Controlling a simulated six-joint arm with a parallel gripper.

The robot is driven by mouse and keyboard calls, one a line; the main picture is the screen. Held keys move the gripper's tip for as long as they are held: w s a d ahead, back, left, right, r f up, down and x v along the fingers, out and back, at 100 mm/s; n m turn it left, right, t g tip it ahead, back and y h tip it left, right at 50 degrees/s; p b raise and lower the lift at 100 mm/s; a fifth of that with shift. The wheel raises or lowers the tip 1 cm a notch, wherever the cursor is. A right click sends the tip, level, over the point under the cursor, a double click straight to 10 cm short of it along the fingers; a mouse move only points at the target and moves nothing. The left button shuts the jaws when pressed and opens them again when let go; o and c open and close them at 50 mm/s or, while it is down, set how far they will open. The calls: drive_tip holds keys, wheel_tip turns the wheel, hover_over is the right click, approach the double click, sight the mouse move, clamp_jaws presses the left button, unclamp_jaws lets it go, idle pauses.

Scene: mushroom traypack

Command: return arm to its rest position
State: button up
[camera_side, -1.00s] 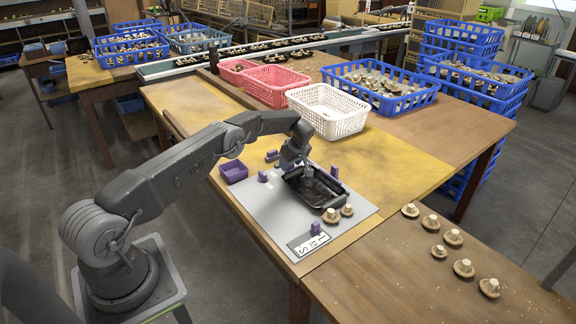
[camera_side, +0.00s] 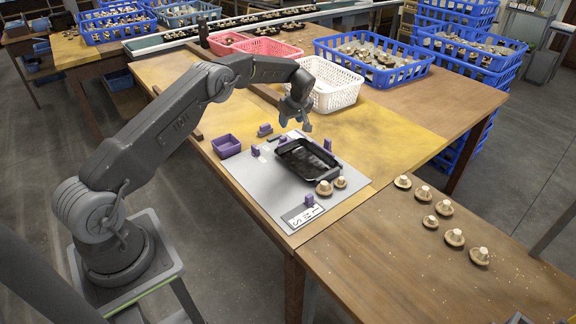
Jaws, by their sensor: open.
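My gripper (camera_side: 296,122) hangs in the air above the back edge of the grey mat, behind and above the black tray. It is open, and I see nothing held in it. The black tray (camera_side: 328,155) lies on the grey mat (camera_side: 258,190), tilted in the picture, with a dark inside. Two tan mushrooms (camera_side: 324,188) (camera_side: 340,183) sit beside its front corner. My arm reaches from its stand at the left, across the table, and is raised clear of the mat.
A purple bin (camera_side: 227,146) and several small purple blocks stand around the mat. A white basket (camera_side: 331,88), a pink basket (camera_side: 268,51) and a blue crate (camera_side: 373,62) stand behind. Several mushrooms (camera_side: 444,208) lie on the brown table at the right.

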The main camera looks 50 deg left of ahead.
drive_tip(key=s+d+r+m+t+h, duration=0.1)
drive_tip(key=s+d+r+m, duration=0.3)
drive_tip(key=s+d+r, duration=0.55)
drive_tip(key=s+d+r+m+t+h, duration=0.15)
drive_tip(key=d+r+m, duration=0.35)
drive_tip(key=r, duration=0.9)
drive_tip(key=s+d+r+m, duration=0.1)
drive_tip(key=s+d+r, duration=0.15)
drive_tip(key=s, duration=0.25)
drive_tip(key=s+d+r+m+t, duration=0.1)
drive_tip(key=s+d, duration=0.2)
drive_tip(key=s, duration=0.1)
drive_tip(key=s+d+r+m, duration=0.1)
drive_tip(key=s+d, duration=0.1)
drive_tip(key=s, duration=0.3)
drive_tip(key=s+d+f+m+h, duration=0.1)
drive_tip(key=s+d+f+m, duration=0.1)
drive_tip(key=s, duration=0.5)
drive_tip(key=s+d+f+m+t+h, duration=0.1)
drive_tip(key=s+d+m, duration=0.1)
drive_tip(key=s, duration=0.5)
drive_tip(key=shift+s+d+f+m, duration=0.3)
drive_tip(key=shift+d+f, duration=0.1)
drive_tip(key=shift+d, duration=0.3)
